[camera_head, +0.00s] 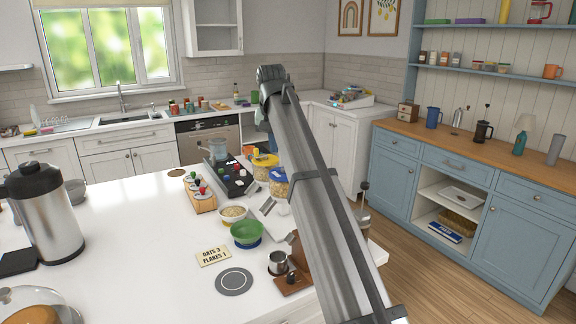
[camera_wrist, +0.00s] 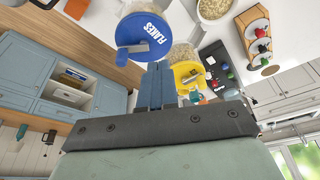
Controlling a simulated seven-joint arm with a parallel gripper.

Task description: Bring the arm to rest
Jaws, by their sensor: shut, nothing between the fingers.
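My gripper (camera_wrist: 157,88) shows in the wrist view with its two fingers together and nothing between them. It appears raised, with the blue-lidded flakes container (camera_wrist: 143,30) and the yellow-lidded container (camera_wrist: 188,74) beyond the fingertips. In the head view my arm rises steeply from the lower right to a bend near the top centre. I cannot make out the fingers in that view. The containers with the yellow lid (camera_head: 264,160) and the blue lid (camera_head: 277,186) stand on the white counter, just left of my arm.
The front middle of the counter is clear.

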